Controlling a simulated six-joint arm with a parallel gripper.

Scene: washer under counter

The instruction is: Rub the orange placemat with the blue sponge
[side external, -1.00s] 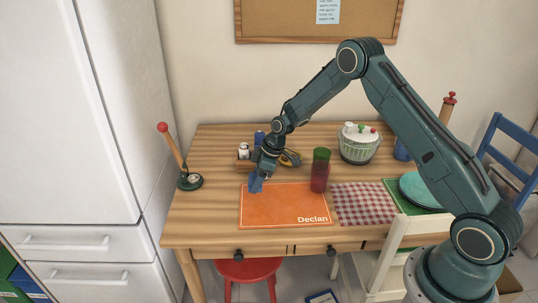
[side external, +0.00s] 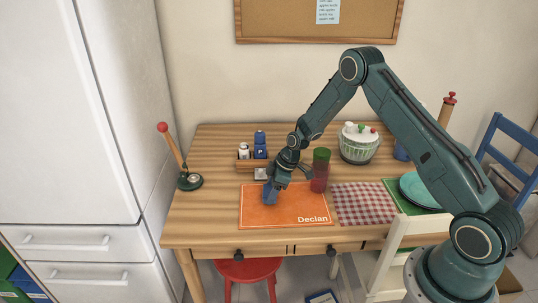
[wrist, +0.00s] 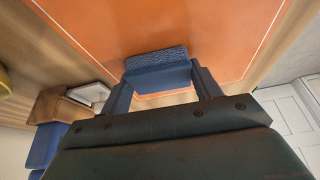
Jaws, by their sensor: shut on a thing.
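The orange placemat (side external: 300,207) lies flat on the wooden table, with a pale border line and the name "Declan" in its lower right corner. My gripper (side external: 272,185) is over the placemat's upper left part, pointing down. It is shut on the blue sponge (side external: 269,196). In the wrist view the sponge (wrist: 157,62) sits between my gripper's two fingers (wrist: 162,80), with the orange placemat (wrist: 205,30) behind it. I cannot tell whether the sponge touches the placemat.
A red-and-green tumbler (side external: 320,172) stands close to the right of my gripper. A wooden caddy (side external: 245,163) with shakers is behind. A checked cloth (side external: 362,204) lies to the right. A red-topped stand (side external: 188,181) is at the left. The table's left front is clear.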

